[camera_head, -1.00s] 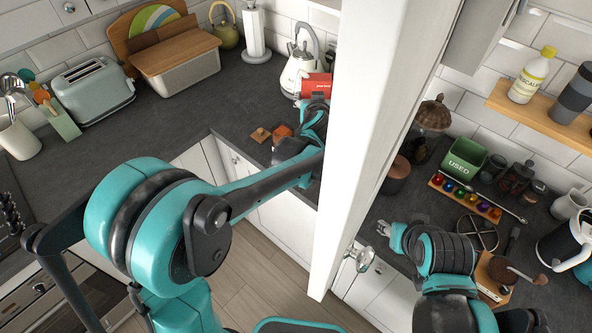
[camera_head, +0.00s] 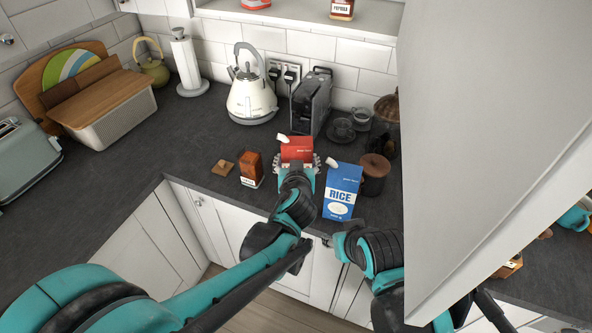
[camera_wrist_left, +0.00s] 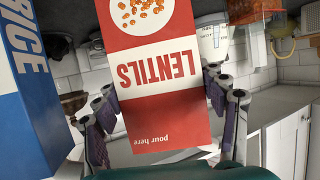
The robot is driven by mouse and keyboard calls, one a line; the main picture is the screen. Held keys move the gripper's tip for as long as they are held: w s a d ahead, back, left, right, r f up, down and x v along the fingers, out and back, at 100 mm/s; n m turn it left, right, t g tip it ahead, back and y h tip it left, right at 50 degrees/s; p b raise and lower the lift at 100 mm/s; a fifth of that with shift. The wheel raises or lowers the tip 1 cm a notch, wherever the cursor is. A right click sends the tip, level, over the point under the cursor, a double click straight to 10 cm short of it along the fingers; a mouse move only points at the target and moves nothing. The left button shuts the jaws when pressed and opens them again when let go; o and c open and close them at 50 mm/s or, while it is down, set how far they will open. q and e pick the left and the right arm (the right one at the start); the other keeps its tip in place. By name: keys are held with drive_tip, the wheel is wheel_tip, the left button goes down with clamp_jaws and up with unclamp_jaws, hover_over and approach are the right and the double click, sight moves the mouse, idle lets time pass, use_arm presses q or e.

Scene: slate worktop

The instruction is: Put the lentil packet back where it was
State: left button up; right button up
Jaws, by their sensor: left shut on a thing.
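The lentil packet (camera_head: 296,147) is a red and white box. My left gripper (camera_head: 294,168) is shut on it, above the worktop's front part, between a brown spice box and the blue RICE packet. In the left wrist view the lentil packet (camera_wrist_left: 150,85) sits between the two fingers, its lettering upside down in that picture. Whether its base touches the worktop is hidden by my gripper. My right gripper (camera_head: 332,241) shows only in small part near the worktop's front edge, low in the head view; its jaws cannot be made out.
The blue RICE packet (camera_head: 341,190) stands close on the right, the brown box (camera_head: 250,169) on the left. A shelf (camera_head: 310,18) with a paprika jar (camera_head: 342,9) is above. A white panel (camera_head: 480,130) blocks the right side.

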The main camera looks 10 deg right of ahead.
use_arm(q)
wheel_tip(320, 180, down, 3)
drive_tip(key=shift+w+r+b, duration=0.1)
drive_tip(key=shift+r+b, duration=0.1)
drive_tip(key=shift+b, duration=0.15)
drive_tip(key=shift+f, duration=0.15)
drive_tip(key=o, duration=1.5)
drive_tip(key=p+v, duration=0.3)
drive_tip(key=v, duration=0.9)
drive_tip(key=shift+r+p, duration=0.25)
drive_tip(key=shift+p, duration=0.05)
